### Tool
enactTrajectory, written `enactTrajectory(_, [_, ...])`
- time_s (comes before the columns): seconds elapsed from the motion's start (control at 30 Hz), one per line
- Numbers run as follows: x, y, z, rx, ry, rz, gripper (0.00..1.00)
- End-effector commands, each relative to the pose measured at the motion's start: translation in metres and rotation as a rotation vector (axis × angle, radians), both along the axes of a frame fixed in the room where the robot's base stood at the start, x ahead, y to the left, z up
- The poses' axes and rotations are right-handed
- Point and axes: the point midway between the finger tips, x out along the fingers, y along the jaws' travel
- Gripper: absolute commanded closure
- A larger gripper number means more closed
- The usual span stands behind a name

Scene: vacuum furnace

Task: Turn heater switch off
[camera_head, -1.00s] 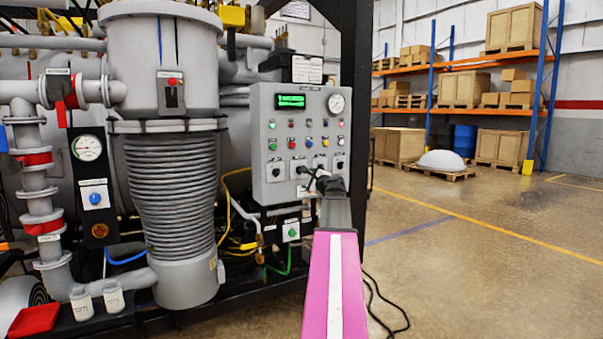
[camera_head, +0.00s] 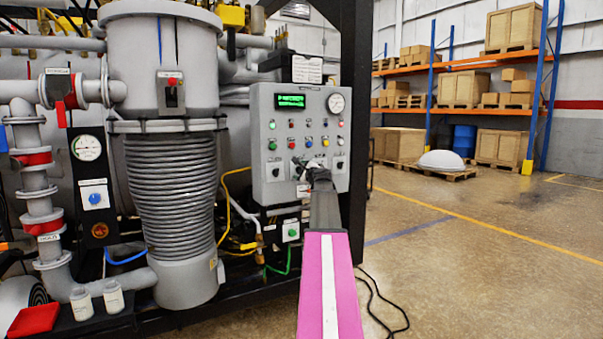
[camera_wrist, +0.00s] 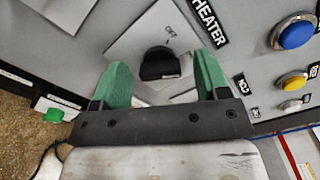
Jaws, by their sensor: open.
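The heater switch (camera_wrist: 160,64) is a black rotary knob on a light square plate beside the "HEATER" label (camera_wrist: 208,24) in the wrist view. A small, partly legible marking is on the plate near the knob. My gripper (camera_wrist: 160,85) has two green fingers, open, one on each side of the knob with gaps between them and it. In the head view my gripper (camera_head: 300,170) is at the lower part of the grey control panel (camera_head: 262,150). There my arm and gripper hide the heater switch.
Blue (camera_wrist: 297,32) and yellow (camera_wrist: 293,80) buttons lie to the right of the knob, and a green button (camera_wrist: 53,115) lies lower left. The panel has a lit green display (camera_head: 290,101) and a dial gauge (camera_head: 336,103). The floor at right is open.

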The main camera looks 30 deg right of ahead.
Motion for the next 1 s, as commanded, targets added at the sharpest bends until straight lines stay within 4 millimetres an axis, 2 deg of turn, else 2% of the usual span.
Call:
enactTrajectory(0.27, [0.0024, 0.0001, -0.0003, 0.0, 0.0, 0.0, 0.32])
enactTrajectory(0.37, [0.0023, 0.0001, -0.0003, 0.0, 0.0, 0.0, 0.61])
enactTrajectory(0.4, [0.0023, 0.0001, -0.0003, 0.0, 0.0, 0.0, 0.74])
enactTrajectory(0.43, [0.0023, 0.0001, -0.0003, 0.0, 0.0, 0.0, 0.81])
enactTrajectory(0.77, [0.0021, 0.0001, -0.0005, -0.026, 0.0, 0.0, 0.81])
enactTrajectory(1.0, [0.0021, 0.0001, -0.0008, -0.146, 0.001, 0.001, 0.81])
